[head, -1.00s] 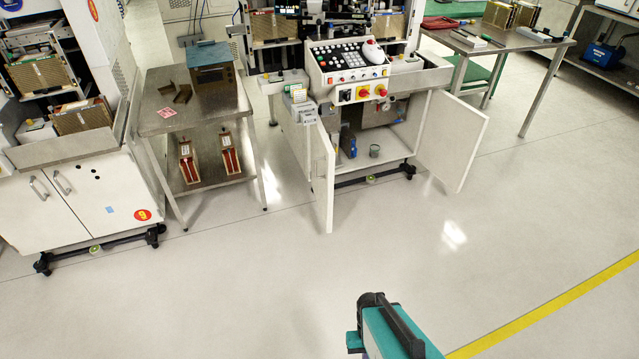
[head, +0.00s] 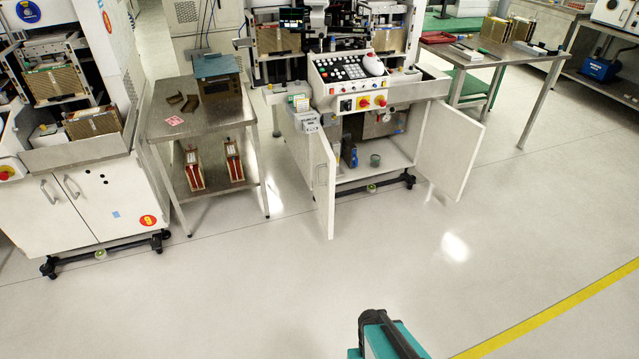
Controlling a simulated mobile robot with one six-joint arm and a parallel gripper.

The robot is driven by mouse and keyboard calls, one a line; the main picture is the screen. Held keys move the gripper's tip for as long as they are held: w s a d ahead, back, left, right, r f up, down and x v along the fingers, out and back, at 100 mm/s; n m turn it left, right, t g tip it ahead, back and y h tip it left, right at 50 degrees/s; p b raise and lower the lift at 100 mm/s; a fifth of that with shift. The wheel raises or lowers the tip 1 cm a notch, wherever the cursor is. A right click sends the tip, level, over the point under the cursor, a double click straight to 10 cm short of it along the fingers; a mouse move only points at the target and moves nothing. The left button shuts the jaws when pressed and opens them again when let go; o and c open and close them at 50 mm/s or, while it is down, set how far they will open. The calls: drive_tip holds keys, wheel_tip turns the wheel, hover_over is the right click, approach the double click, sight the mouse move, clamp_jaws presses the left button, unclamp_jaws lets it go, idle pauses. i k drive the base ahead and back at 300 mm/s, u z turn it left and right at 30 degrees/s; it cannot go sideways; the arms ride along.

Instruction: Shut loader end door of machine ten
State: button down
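The middle machine has a white cabinet with both lower doors standing open; no number on it is readable. Its left door (head: 325,190) swings out toward me and shows nearly edge-on, with a handle on it. Its right door (head: 449,150) stands open at an angle to the right, its broad white face showing. I cannot tell from the picture which is the loader end. A teal and black part of my arm shows at the bottom edge, well short of both doors. My gripper's fingers are not in view.
Inside the open cabinet stand a blue item (head: 350,156) and a small green cup (head: 375,160). A steel table (head: 200,119) stands left, beside another machine with a round red sticker marked 9. Another table (head: 480,58) stands right. The floor (head: 270,290) in front is clear.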

sight(323, 158)
drive_tip(key=u, duration=0.3)
drive_tip(key=i, duration=1.7)
drive_tip(key=u, duration=4.5)
drive_tip(key=i, duration=0.1)
drive_tip(key=z, duration=3.2)
drive_tip(key=k, duration=0.75)
drive_tip(key=u, duration=0.05)
